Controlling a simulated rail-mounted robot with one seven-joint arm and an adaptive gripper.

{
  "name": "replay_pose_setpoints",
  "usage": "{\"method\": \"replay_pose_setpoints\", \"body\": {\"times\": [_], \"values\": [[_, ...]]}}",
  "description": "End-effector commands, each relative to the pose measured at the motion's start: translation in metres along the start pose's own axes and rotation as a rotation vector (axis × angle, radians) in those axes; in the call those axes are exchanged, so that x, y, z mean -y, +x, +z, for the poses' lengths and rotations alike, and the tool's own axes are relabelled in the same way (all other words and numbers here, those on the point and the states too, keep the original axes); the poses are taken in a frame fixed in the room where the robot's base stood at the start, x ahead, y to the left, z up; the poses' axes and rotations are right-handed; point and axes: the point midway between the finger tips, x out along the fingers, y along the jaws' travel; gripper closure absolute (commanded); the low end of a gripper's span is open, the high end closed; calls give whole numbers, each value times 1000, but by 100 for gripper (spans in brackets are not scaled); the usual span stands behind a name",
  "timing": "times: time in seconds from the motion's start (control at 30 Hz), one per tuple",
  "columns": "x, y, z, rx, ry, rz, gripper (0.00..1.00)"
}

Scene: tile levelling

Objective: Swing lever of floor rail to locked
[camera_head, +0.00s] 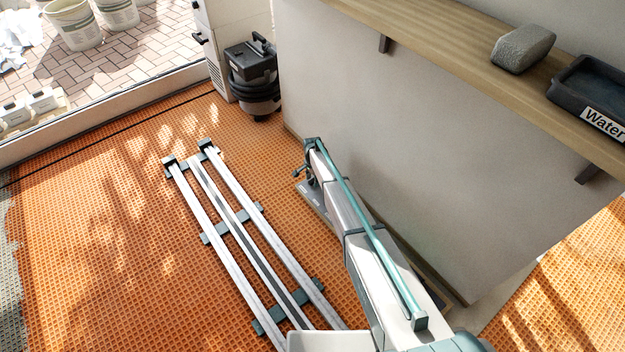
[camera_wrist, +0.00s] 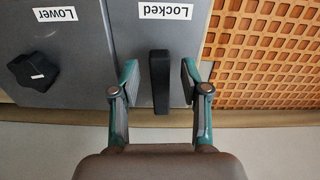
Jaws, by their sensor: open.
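The lever (camera_wrist: 160,82) is a black upright bar in the wrist view, on a grey panel (camera_wrist: 88,45) below a label reading "Locked", which appears upside down. My gripper (camera_wrist: 158,82) is open, with one teal finger on each side of the lever. In the head view my arm reaches down beside the wall, and my gripper (camera_head: 311,172) is small there and partly hidden. The lever cannot be made out in that view.
A black knob (camera_wrist: 33,71) sits left of the lever under a "Lower" label. Floor rails (camera_head: 240,225) lie on the orange mat (camera_head: 110,240). A wall (camera_head: 400,130) with a wooden ledge (camera_head: 450,50) stands right. A black vacuum (camera_head: 252,78) stands behind.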

Motion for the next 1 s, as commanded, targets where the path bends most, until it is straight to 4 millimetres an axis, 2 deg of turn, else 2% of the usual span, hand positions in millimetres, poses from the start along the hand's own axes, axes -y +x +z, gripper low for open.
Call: {"method": "replay_pose_setpoints", "body": {"times": [0.13,0.27,0.7,0.83,1.0], "values": [[0,-7,0,0,0,-1,54],[-1,-24,0,-1,0,-1,54],[0,-102,0,-1,0,-2,54],[0,-114,0,0,0,0,54],[0,-120,0,0,0,0,54]]}}
